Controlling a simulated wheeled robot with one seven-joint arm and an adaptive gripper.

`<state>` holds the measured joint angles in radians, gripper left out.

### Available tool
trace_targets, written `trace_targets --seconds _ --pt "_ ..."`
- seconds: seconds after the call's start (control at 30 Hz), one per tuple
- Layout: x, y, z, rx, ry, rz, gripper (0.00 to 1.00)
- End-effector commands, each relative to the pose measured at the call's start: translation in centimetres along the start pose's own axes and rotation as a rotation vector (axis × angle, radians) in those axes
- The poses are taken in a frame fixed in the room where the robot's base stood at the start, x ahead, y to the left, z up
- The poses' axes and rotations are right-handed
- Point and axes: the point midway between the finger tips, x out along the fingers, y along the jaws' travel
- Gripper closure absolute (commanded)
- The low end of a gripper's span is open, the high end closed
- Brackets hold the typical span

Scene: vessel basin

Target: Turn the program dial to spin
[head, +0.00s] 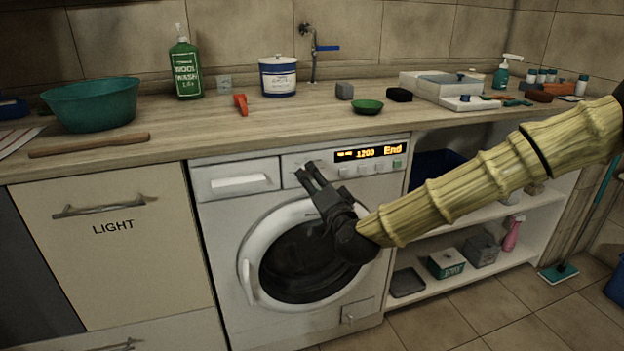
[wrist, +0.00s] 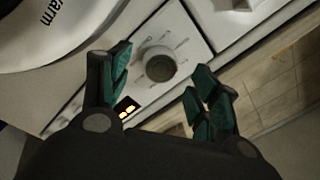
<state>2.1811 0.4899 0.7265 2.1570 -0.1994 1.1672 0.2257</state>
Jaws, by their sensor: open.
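The white washing machine (head: 232,225) stands under the worktop, with its round door and a lit display (head: 371,153) reading "1200" and "End". In the wrist view the program dial (wrist: 159,64) is a round grey-white knob with marks around it, too small to read. In the head view my gripper (head: 307,176) is in front of the control panel and hides the dial. In the wrist view my gripper (wrist: 160,80) is open, with one teal-padded finger on each side of the dial.
The detergent drawer (head: 238,181) is left of my gripper, and small buttons are below the display. The worktop (head: 200,135) above holds a teal bowl (head: 92,105), a green bottle (head: 185,68) and a blue-white tin (head: 278,77). Open shelves (head: 480,215) are at the right.

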Motion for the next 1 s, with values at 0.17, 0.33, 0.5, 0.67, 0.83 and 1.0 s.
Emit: trace_targets --seconds 0.17,0.33,0.5,0.67,0.83,1.0 --pt "-3.4 0.0 0.0 0.001 0.000 0.000 0.38" --pt "-6.4 0.0 0.0 0.001 -0.001 0.000 0.38" --pt "-8.4 0.0 0.0 0.000 0.000 0.000 0.38" --pt "-9.4 0.1 -0.1 0.001 0.001 0.001 0.38" --pt "-9.6 0.0 0.0 0.001 0.001 0.000 0.38" --pt "-9.5 0.1 0.0 0.000 0.000 0.001 0.38"
